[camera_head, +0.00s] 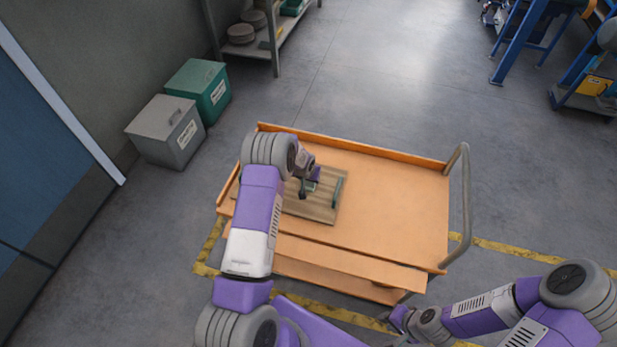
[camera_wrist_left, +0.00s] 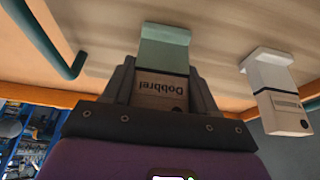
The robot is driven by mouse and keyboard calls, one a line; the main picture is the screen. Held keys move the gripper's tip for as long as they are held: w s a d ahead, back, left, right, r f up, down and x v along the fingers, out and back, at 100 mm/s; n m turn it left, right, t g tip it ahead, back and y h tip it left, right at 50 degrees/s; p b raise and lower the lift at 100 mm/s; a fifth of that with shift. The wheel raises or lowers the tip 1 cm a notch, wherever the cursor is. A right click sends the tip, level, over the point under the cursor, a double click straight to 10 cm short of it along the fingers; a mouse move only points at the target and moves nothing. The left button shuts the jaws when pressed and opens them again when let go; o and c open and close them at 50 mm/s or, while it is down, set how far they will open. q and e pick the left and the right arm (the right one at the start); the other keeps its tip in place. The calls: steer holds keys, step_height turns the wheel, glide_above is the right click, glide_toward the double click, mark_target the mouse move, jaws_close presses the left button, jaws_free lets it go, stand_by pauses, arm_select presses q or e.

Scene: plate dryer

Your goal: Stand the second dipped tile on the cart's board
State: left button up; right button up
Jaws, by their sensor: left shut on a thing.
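My left gripper (camera_wrist_left: 161,82) is shut on a beige tile with a pale green dipped end (camera_wrist_left: 164,48) and a dark printed label. The green end points at the wooden board (camera_head: 322,206); I cannot tell whether it touches. A second tile (camera_wrist_left: 277,95), pale with a white dipped end, stands on the board beside it in the left wrist view, apart from the gripper. In the head view my left arm hides that tile and the board's left part. My right gripper (camera_head: 398,319) is small and dark at the lower edge, away from the board; its jaws are unclear.
The orange cart (camera_head: 395,205) has bare room right of the board and a grey push handle (camera_head: 464,205). Grey (camera_head: 165,131) and green (camera_head: 202,88) bins stand on the floor behind left.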

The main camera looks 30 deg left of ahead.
arm_select(q)
steer(key=shift+f, duration=0.1)
steer(key=o, duration=1.1)
steer(key=shift+r, duration=0.5)
steer(key=v, duration=1.1)
steer(key=s+d+f+g+h, duration=0.2)
steer(key=s+d+f+h, duration=0.1)
steer(key=s+d+f, duration=0.9)
steer(key=s+d+g+h, duration=0.1)
steer(key=s+d+h, duration=0.1)
steer(key=s+d, duration=1)
steer(key=s, duration=0.3)
steer(key=shift+g+p, duration=0.35)
steer(key=shift+g, duration=0.05)
